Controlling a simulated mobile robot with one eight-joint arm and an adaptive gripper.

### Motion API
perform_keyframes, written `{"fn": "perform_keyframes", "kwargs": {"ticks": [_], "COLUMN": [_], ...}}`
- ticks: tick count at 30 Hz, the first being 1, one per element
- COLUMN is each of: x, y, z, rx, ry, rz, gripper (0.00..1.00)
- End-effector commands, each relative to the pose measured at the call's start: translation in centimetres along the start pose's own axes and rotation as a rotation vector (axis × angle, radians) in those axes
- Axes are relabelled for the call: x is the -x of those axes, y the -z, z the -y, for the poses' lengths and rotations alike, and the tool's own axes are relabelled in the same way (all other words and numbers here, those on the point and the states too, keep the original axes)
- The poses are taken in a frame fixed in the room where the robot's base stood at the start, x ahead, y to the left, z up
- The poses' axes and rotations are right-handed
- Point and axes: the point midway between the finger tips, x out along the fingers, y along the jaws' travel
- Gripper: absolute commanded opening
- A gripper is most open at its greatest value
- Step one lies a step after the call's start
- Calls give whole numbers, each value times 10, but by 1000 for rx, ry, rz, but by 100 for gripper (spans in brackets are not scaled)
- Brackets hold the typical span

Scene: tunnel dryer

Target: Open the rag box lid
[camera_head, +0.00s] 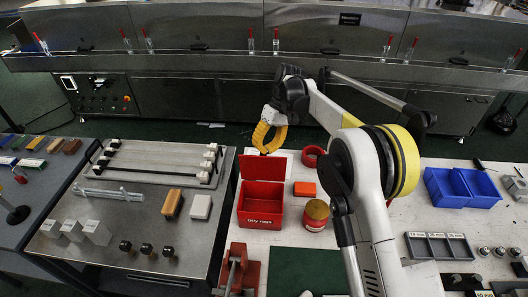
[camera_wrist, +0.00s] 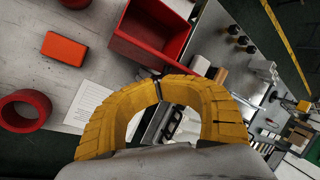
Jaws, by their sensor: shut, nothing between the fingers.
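The red rag box (camera_head: 261,214), with white lettering on its front, stands on the pale worktop in the head view. Its lid (camera_head: 263,168) stands up at the back edge, so the inside shows. In the wrist view the red box (camera_wrist: 150,42) is at the top, partly cut off by the frame. My gripper (camera_head: 265,151), with yellow fingers, is just behind the top of the raised lid. Its fingertips meet in the wrist view (camera_wrist: 159,89), with nothing between them. I cannot tell whether the fingers touch the lid.
A red-orange block (camera_head: 304,189), a red ring (camera_head: 312,156) and a round tin (camera_head: 316,214) stand right of the box. A red vise (camera_head: 238,270) is in front. The steel table (camera_head: 120,230) is to the left. Blue bins (camera_head: 462,187) are far right.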

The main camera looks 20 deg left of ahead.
Motion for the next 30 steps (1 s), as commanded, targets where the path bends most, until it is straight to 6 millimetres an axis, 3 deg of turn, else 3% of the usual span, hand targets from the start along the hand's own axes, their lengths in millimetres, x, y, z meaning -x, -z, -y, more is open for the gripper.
{"fn": "perform_keyframes", "kwargs": {"ticks": [20,24,30], "x": [-2,-3,-2], "y": [0,0,0], "z": [-2,-1,0], "rx": [-16,-15,-15], "ry": [34,34,35], "rz": [39,38,38], "gripper": [0,40,43]}}
